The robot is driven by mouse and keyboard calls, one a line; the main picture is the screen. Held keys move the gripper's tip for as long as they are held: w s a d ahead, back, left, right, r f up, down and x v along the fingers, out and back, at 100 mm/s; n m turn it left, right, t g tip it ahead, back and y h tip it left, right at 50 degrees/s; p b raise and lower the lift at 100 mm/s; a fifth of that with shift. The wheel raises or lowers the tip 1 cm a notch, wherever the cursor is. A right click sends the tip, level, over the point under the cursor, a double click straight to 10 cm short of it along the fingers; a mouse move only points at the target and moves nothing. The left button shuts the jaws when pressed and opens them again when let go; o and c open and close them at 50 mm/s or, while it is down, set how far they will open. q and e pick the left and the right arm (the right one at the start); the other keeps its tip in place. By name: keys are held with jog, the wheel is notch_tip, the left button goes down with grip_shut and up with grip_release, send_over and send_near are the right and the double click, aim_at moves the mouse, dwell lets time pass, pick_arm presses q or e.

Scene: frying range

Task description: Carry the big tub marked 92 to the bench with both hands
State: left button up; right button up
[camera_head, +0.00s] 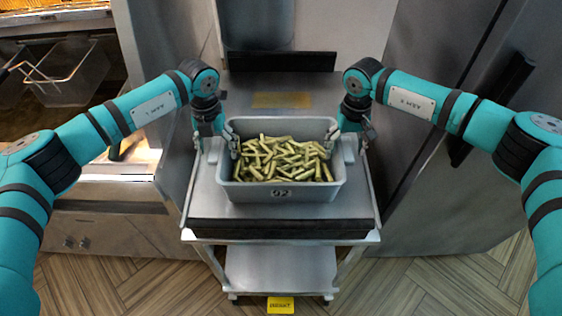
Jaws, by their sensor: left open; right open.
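The big grey tub marked 92 (302,193) is full of green-brown stick-shaped pieces (283,160). It stands upright on top of a metal trolley (205,200). My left gripper (234,146) is open at the tub's left rim. My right gripper (332,140) is open at the tub's right rim. Both point downward with fingers close to the rim; I cannot tell whether they touch it. I cannot tell which surface is the bench.
A fryer with a wire basket (66,75) is on the left. Tall grey cabinets flank the trolley on the right. A yellow floor label (281,305) lies in front of the trolley.

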pick_arm(q)
jog(key=shift+f, duration=0.25)
pick_arm(e)
jog(key=shift+f, duration=0.25)
pick_arm(q)
jog(key=shift+c, duration=0.4)
pick_arm(e)
jog(key=shift+c, duration=0.4)
pick_arm(q)
grip_shut()
pick_arm(e)
grip_shut()
